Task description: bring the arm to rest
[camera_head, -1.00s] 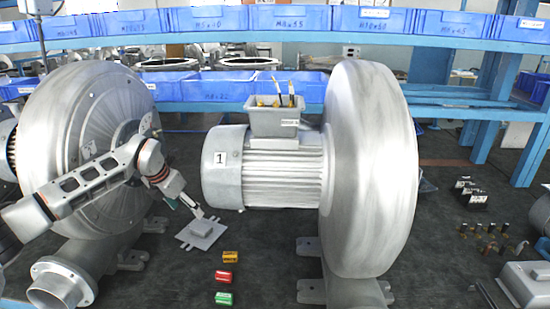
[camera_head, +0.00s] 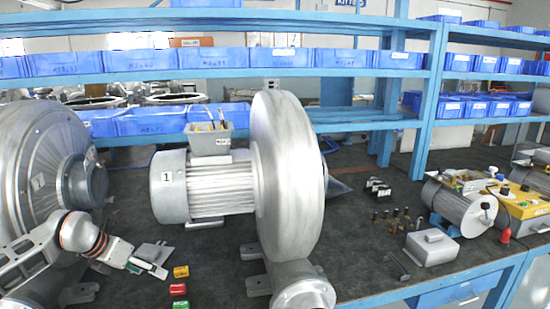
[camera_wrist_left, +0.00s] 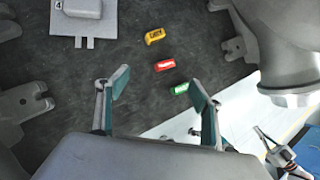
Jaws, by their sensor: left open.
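My left gripper (camera_head: 150,268) is low over the bench, in front of the motor marked 1. In the left wrist view, its two fingers (camera_wrist_left: 160,95) are spread with nothing between them. The grey plate with a raised block (camera_head: 152,252) lies on the mat close behind the gripper in the head view. Yellow (camera_head: 181,272), red (camera_head: 178,289) and green (camera_head: 180,304) small blocks lie in a row to the right of it. What looks like my right gripper (camera_wrist_left: 282,158) shows small in the wrist view's lower right corner, beyond the bench edge; its jaws are unclear.
A large blower with its motor (camera_head: 205,185) stands mid-bench, and another blower (camera_head: 40,165) stands at left. A grey box (camera_head: 431,247) and several small upright parts (camera_head: 392,217) are on the right. Blue shelving with bins (camera_head: 212,60) runs behind. Dark mat right of the blower is partly clear.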

